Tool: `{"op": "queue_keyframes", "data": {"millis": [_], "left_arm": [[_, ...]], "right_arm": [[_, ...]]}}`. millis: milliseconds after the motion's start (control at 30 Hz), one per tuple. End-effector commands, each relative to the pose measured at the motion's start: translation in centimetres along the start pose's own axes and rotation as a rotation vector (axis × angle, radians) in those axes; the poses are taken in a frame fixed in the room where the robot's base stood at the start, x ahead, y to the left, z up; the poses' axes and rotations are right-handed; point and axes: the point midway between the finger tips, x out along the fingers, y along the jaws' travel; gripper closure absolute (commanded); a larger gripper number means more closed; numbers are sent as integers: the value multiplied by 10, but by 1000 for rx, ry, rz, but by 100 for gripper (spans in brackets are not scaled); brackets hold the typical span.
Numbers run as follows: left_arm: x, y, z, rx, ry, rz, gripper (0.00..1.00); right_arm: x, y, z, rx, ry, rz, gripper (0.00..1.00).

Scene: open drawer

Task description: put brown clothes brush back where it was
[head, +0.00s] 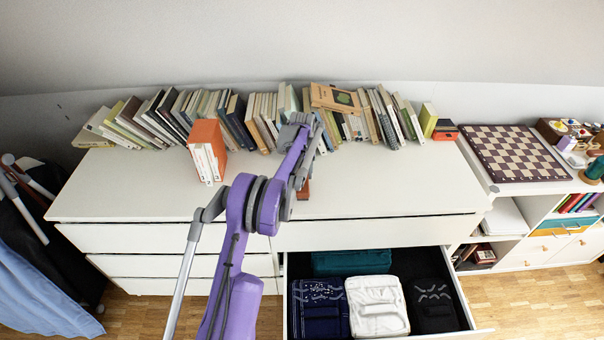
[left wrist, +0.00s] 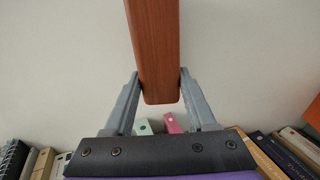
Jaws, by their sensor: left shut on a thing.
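The brown clothes brush (left wrist: 156,45) is between the fingers of my left gripper (left wrist: 160,78), with one finger against each side. In the left wrist view it is a long reddish-brown wooden piece running out of the top edge. In the head view only a small end of the brush (head: 303,190) shows past my purple arm, over the white dresser top (head: 365,190). My left gripper's fingers are hidden there behind the arm. I cannot tell whether the brush touches the dresser top. My right gripper is not in view.
A row of books (head: 215,110) lines the dresser's back, with an orange-and-white book group (head: 207,150) standing forward. The open drawer (head: 466,300) holds folded clothes, including a white one (head: 376,300). A chessboard (head: 515,152) lies at right. The dresser top's front is mostly clear.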

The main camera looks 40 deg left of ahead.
Motion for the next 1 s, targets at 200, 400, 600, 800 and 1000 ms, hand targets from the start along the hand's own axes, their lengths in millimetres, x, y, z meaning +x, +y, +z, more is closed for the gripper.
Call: {"op": "queue_keyframes", "data": {"millis": [200, 400, 600, 800, 1000], "left_arm": [[0, 0, 0, 0, 0, 0, 100], [4, 0, 0, 0, 0, 0, 33], [3, 0, 0, 0, 0, 0, 14], [2, 0, 0, 0, 0, 0, 14], [-18, 0, 0, 0, 0, 0, 14]], "right_arm": [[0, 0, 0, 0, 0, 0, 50], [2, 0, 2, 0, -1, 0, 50], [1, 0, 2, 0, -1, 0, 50], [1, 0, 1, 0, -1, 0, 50], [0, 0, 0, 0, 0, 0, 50]]}}
